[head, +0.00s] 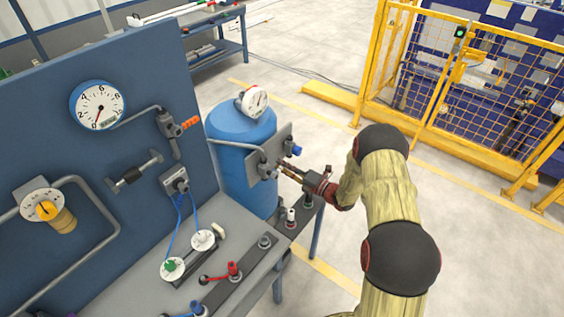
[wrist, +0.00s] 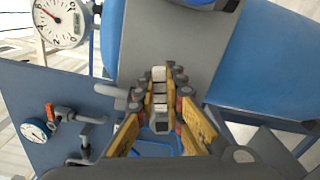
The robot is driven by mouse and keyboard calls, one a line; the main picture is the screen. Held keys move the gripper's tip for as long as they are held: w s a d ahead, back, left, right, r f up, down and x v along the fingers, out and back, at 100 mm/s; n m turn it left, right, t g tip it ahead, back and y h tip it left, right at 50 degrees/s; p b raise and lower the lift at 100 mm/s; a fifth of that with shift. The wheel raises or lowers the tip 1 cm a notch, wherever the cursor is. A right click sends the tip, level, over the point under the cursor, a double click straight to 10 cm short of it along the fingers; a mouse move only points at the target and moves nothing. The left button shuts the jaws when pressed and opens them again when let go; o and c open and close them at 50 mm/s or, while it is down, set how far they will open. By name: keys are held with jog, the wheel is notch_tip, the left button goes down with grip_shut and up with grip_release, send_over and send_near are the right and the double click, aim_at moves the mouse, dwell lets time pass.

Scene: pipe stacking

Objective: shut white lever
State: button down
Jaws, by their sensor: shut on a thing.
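My gripper (head: 284,171) reaches in from the right to the grey plate (head: 283,138) on the front of the blue tank (head: 238,133). In the wrist view my gripper (wrist: 159,84) has its yellow fingers on both sides of a narrow white lever (wrist: 159,74). It is shut on this lever, whose white end shows between the fingertips in front of the grey plate (wrist: 190,45). In the head view the fingers hide the lever. The lever's pivot and exact angle cannot be made out.
A blue knob (head: 296,150) sits on the plate close to the gripper. A round gauge (head: 253,101) tops the tank. The bench (head: 235,215) below carries a red lever (head: 232,270) and several knobs. A yellow fence (head: 460,110) stands beyond open floor at right.

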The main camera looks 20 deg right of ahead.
jog(key=shift+w+d+f+m+p, duration=0.1)
jog(key=shift+f+m+p, duration=0.5)
jog(key=shift+m, duration=0.9)
jog(key=shift+f, duration=0.25)
jog(key=c, duration=1.9)
grip_release()
jog(key=shift+o, duration=0.3)
jog(key=shift+d, duration=0.1)
jog(key=v, duration=1.2)
